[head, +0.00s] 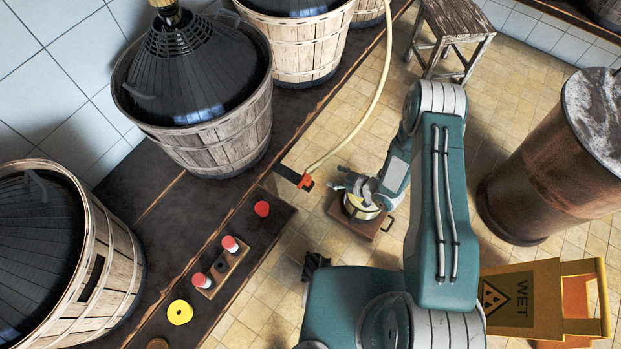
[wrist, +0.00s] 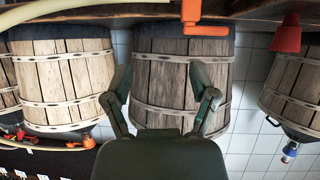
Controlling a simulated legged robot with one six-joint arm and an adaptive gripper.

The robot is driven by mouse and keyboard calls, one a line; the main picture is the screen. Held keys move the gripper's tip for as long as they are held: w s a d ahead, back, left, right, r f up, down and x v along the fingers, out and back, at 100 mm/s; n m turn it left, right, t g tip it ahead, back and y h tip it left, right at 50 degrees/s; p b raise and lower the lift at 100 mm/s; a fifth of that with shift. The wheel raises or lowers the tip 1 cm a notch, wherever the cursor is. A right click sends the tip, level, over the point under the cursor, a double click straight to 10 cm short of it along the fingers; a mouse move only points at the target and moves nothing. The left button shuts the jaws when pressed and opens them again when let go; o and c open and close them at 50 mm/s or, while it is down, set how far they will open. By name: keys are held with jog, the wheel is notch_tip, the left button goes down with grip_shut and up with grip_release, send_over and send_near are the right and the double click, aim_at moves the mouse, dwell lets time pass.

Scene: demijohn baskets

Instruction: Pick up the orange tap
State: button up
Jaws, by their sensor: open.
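The orange tap (head: 305,182) is at the lower end of a pale yellow hose (head: 372,105), at the edge of the dark bench, in the head view. In the wrist view the orange tap (wrist: 191,15) shows at the top, above the fingers, with its upper part cut off by the frame. My gripper (head: 345,188) is to the right of the tap in the head view, with a gap between them. In the wrist view my gripper (wrist: 162,75) has its two fingers spread, with nothing between them. Other red-orange fittings (wrist: 88,141) show at lower left.
The wrist view is upside down. Slatted baskets with dark demijohns (head: 200,130) stand on the bench. Red-topped pieces (head: 230,244) and a yellow ring (head: 180,312) lie nearer. A rusty drum (head: 545,165) and yellow WET sign (head: 520,300) stand right.

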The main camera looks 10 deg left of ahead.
aim_at(310, 181)
jog(key=shift+g+y, duration=0.4)
jog(key=shift+y, duration=0.2)
jog(key=a+f, duration=0.1)
jog(key=s+a+f, duration=0.1)
jog(key=a+f, duration=0.2)
jog(key=a, duration=0.1)
jog(key=shift+s+a+f, duration=0.15)
jog(key=shift+s+f, duration=0.15)
jog(key=shift+f, duration=0.05)
jog(key=shift+x, duration=2.9)
jog(key=shift+w, duration=0.15)
grip_shut()
